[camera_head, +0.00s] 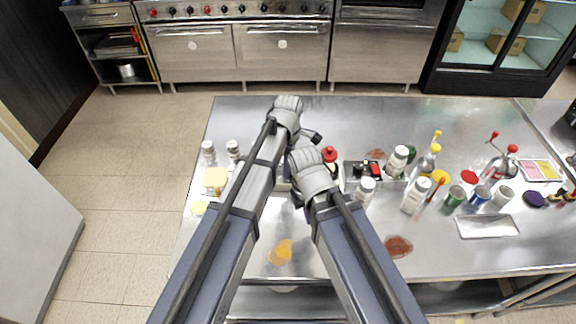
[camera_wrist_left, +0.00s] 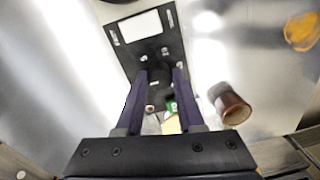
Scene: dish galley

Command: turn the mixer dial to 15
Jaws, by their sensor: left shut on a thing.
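In the left wrist view a black panel (camera_wrist_left: 124,58) with a white label and small knobs lies under my left gripper (camera_wrist_left: 160,78). I take it to be the mixer's control panel. The two dark fingers reach down onto it, shut on what seems to be the mixer dial, which they mostly hide. Its pointer and numbers cannot be read.
A brown cup (camera_wrist_left: 230,103) stands beside the panel. An orange stain (camera_head: 280,252) marks the steel table (camera_head: 340,262); its front middle is mostly clear.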

